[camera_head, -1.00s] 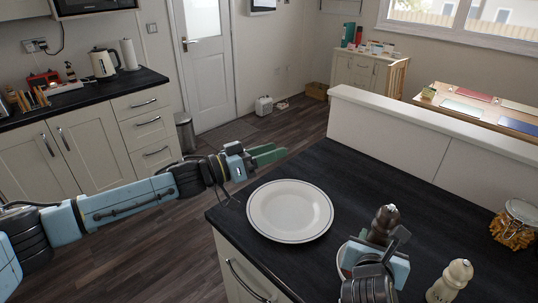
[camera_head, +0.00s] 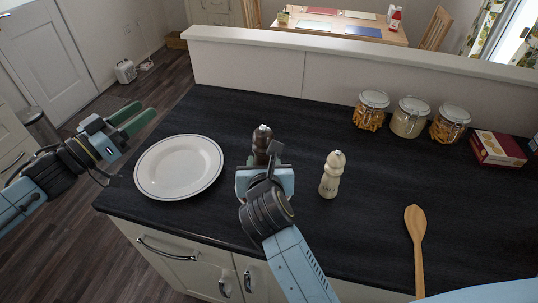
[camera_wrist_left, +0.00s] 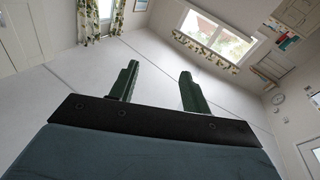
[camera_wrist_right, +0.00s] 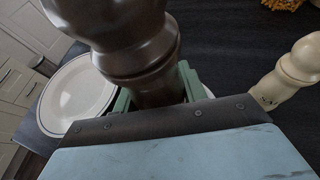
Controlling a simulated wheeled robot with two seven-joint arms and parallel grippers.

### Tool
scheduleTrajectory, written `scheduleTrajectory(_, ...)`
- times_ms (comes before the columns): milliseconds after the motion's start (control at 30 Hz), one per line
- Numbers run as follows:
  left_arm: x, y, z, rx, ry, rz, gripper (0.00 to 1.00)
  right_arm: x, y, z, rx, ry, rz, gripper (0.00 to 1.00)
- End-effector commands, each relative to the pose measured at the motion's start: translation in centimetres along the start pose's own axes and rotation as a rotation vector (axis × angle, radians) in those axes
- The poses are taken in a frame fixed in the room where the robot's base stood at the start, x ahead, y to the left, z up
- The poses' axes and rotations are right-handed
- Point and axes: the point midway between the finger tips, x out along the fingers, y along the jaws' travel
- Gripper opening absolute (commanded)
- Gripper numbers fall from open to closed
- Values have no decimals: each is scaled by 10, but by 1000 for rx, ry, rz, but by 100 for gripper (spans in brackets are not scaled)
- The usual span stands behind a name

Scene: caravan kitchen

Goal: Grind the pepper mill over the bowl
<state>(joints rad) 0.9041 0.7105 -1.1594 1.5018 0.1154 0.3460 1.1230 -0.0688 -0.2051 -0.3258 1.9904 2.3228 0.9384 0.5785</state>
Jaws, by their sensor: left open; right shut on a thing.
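The dark brown pepper mill (camera_head: 262,138) stands upright in my right gripper (camera_head: 264,165), over the dark counter. In the right wrist view the mill (camera_wrist_right: 138,45) fills the space between the green fingers of this gripper (camera_wrist_right: 155,93), which is shut on it. The bowl is hidden behind my right gripper in the head view. A small pale edge beside the finger in the right wrist view may be its rim, but I cannot tell. My left gripper (camera_head: 132,117) is open and empty, left of the plate. Its two fingers show apart in the left wrist view (camera_wrist_left: 157,88).
A white plate (camera_head: 179,167) lies at the counter's left end. A cream mill (camera_head: 332,176) stands right of my right gripper. A wooden spoon (camera_head: 416,235) lies further right. Several glass jars (camera_head: 410,118) and a red box (camera_head: 497,149) stand along the back.

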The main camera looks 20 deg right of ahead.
Motion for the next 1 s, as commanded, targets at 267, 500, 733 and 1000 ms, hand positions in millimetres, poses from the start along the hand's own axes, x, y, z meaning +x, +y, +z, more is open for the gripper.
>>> scheduleTrajectory(267,21,45,2,657,79,156,47,0,0,1,0,-2,0,20)
scheduleTrajectory(500,34,83,10,1256,210,269,47,0,0,1,0,-2,0,20)
scheduleTrajectory(733,43,117,22,1816,387,345,47,0,0,1,0,-2,0,20)
scheduleTrajectory(1000,49,148,42,2403,647,386,47,0,0,1,0,-2,0,20)
